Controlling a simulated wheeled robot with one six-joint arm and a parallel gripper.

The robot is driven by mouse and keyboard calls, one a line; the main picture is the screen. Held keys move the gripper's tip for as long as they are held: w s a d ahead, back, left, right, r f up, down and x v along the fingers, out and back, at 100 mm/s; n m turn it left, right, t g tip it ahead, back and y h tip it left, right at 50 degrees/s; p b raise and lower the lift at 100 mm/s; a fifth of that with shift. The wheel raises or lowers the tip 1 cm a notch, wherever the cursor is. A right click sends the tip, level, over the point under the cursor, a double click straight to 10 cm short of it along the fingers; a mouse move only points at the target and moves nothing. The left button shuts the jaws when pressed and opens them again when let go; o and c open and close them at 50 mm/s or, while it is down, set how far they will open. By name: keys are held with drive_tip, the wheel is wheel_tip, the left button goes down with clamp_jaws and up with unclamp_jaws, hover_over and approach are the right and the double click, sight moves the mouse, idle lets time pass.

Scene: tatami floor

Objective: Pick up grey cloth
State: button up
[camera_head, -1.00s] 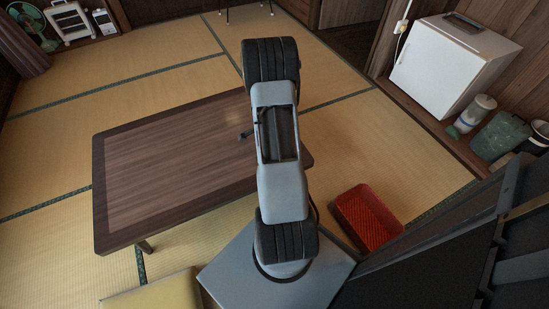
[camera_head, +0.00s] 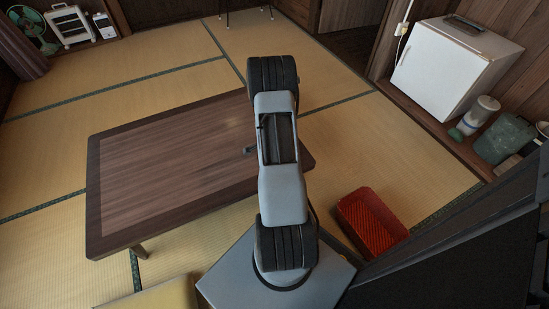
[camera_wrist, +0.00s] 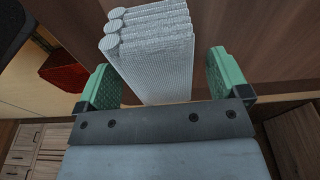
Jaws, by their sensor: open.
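The grey cloth (camera_wrist: 155,55) shows in the wrist view as a pale, ribbed, folded stack with several rounded folds at its far end. It lies over the brown wooden table (camera_wrist: 255,35). My gripper (camera_wrist: 164,80) has its two green fingers spread apart, one on each side of the cloth's near part, with visible gaps. I cannot tell how far above the table the fingertips are. In the head view the low table (camera_head: 165,175) shows, but my arm covers its right part, and I see neither the cloth nor the fingers there.
A red basket (camera_head: 372,222) is on the tatami right of my arm. A white fridge (camera_head: 450,65) stands at the right wall, with a canister (camera_head: 480,112) and a green bin (camera_head: 502,138) near it. A yellow cushion (camera_head: 155,297) is at the bottom. Tatami beyond the table is clear.

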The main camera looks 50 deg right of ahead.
drive_tip(key=shift+c, duration=0.3)
drive_tip(key=c, duration=0.9)
drive_tip(key=shift+r, duration=0.1)
drive_tip(key=shift+c, duration=0.2)
drive_tip(key=shift+r+p, duration=0.35)
drive_tip(key=shift+r, duration=0.15)
wheel_tip(320, 180, up, 2)
drive_tip(key=shift+r+p, duration=0.25)
drive_tip(key=shift+p, duration=0.45)
drive_tip(key=s+a+r+p, duration=0.2)
drive_tip(key=s+a+r, duration=0.5)
drive_tip(key=a, duration=0.5)
wheel_tip(320, 180, up, 2)
drive_tip(key=shift+s+r, duration=0.2)
drive_tip(key=shift+r, duration=0.05)
